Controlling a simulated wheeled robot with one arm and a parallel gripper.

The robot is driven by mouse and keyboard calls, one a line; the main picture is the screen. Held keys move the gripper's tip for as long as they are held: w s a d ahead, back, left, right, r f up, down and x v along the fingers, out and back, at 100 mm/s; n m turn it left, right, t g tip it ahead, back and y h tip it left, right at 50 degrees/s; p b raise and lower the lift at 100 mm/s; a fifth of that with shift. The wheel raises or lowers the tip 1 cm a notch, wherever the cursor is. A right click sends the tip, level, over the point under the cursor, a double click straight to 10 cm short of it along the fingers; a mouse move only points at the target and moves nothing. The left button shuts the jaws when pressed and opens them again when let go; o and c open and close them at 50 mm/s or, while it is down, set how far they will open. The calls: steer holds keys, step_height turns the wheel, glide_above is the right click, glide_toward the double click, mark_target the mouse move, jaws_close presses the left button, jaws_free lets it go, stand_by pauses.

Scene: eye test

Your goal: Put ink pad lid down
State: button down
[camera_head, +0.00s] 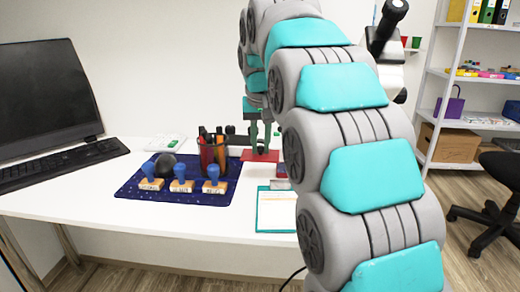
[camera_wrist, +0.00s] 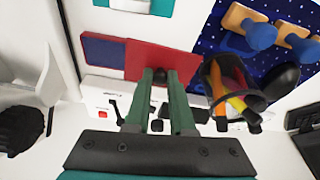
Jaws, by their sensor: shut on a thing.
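My gripper (camera_head: 262,146) is over the back of the white desk, pointing down, with its jaws shut on the red ink pad lid (camera_head: 259,156). In the wrist view the green fingers (camera_wrist: 160,74) meet at the edge of the red lid (camera_wrist: 183,62). I cannot tell whether the lid touches the desk.
A dark pen cup (camera_head: 213,158) stands close left of the lid. The blue starry mat (camera_head: 207,198) bears several wooden stamps with blue knobs. A teal clipboard (camera_head: 264,222) lies in front. A white device with a red button (camera_wrist: 100,98) lies behind the pad. The desk's front left is clear.

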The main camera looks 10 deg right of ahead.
steer(key=w, duration=0.4)
steer(key=shift+d+f, duration=0.3)
steer(key=shift+d, duration=0.05)
steer(key=shift+f+p, duration=0.35)
steer(key=shift+f, duration=1.35)
steer(key=shift+f, duration=0.45)
steer(key=c, duration=0.8)
jaws_free()
steer(key=shift+o, duration=0.2)
steer(key=shift+r, duration=0.1)
steer(key=shift+r, duration=0.35)
steer(key=v, duration=0.8)
steer(key=shift+r, duration=0.3)
steer(key=shift+p+v, duration=0.95)
steer(key=shift+v, duration=0.8)
